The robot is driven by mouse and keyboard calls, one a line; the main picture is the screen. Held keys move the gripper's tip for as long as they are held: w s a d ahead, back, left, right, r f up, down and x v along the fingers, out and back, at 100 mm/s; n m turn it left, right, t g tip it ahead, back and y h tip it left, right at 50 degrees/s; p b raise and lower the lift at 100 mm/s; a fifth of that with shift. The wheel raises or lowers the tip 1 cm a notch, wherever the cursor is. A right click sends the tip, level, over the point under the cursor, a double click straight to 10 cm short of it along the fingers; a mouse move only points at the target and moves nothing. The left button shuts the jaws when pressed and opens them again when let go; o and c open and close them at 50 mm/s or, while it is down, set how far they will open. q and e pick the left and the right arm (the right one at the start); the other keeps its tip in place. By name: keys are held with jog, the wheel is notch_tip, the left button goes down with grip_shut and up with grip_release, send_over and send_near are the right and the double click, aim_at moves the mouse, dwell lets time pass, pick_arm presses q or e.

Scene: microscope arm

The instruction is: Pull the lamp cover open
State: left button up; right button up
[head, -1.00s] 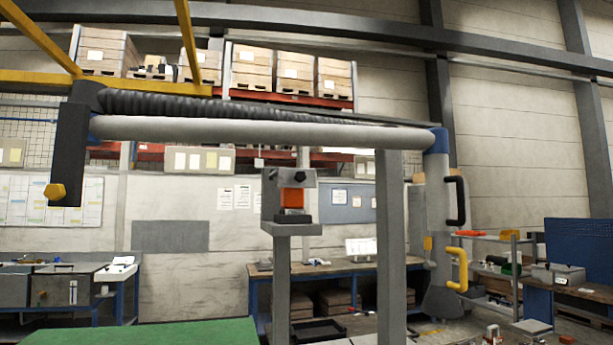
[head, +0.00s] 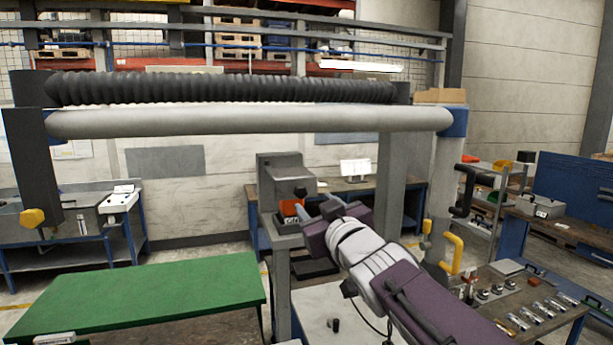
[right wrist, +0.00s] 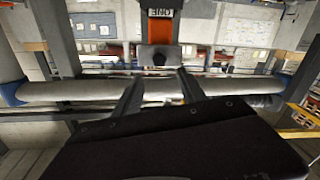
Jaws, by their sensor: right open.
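The lamp housing is a grey box (head: 278,173) on a post, and a grey cover with a black knob (head: 300,192) sits at its front. An orange part (head: 290,208) shows below the knob. My right gripper (head: 319,208) is open in front of the housing, at its right and close to it. In the right wrist view the black knob (right wrist: 159,59) on the grey cover (right wrist: 146,51) lies just beyond and between my open fingertips (right wrist: 160,75). The orange strip (right wrist: 160,31) with a label is above it there. I see no contact. My left gripper is out of view.
A thick grey horizontal tube (head: 250,121) with a black ribbed hose (head: 220,88) spans above my right arm. A grey upright (head: 391,185) stands close behind the arm. A green-topped table (head: 150,295) is at the lower left. Tools lie on a bench at the lower right.

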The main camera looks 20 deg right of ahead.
aim_at(301, 193)
jog(key=w, duration=0.9)
jog(key=shift+w+a+f, duration=0.15)
jog(key=shift+w+f, duration=0.1)
jog(key=shift+w, duration=0.05)
jog(key=shift+s+r, duration=0.1)
jog(key=shift+s, duration=0.1)
grip_shut()
dwell(0.7)
